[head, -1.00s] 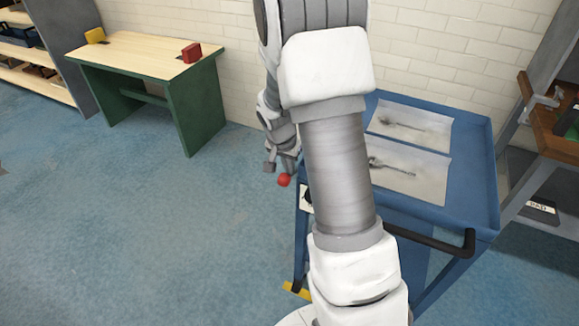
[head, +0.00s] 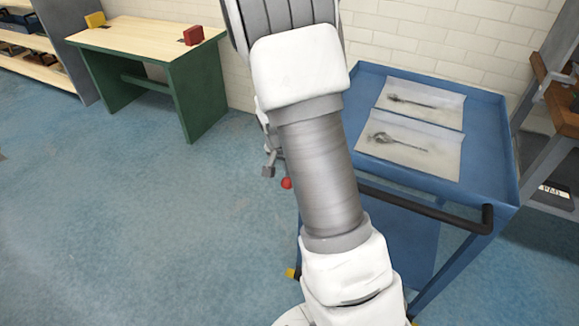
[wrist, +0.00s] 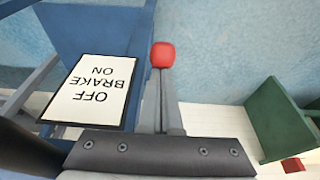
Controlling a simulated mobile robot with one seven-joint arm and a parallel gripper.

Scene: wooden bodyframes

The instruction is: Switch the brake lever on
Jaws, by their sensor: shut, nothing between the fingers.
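The brake lever shows as a round red knob (head: 286,183) beside the blue cart (head: 510,150), left of my arm in the head view. The red knob (wrist: 162,54) also shows in the wrist view, just past my fingertips. Whether they touch it I cannot tell; the lever's shaft is hidden. A white sign (wrist: 92,92) reading OFF, BRAKE, ON is upside down in the wrist view. The knob is to its right, beyond the ON end. My gripper (wrist: 160,80) is shut and empty; in the head view it (head: 268,170) is beside the knob, partly hidden.
A green-legged table (head: 190,90) stands at the back left. Shelves (head: 30,50) stand far left and a workbench (head: 560,110) right. The blue floor at left is clear.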

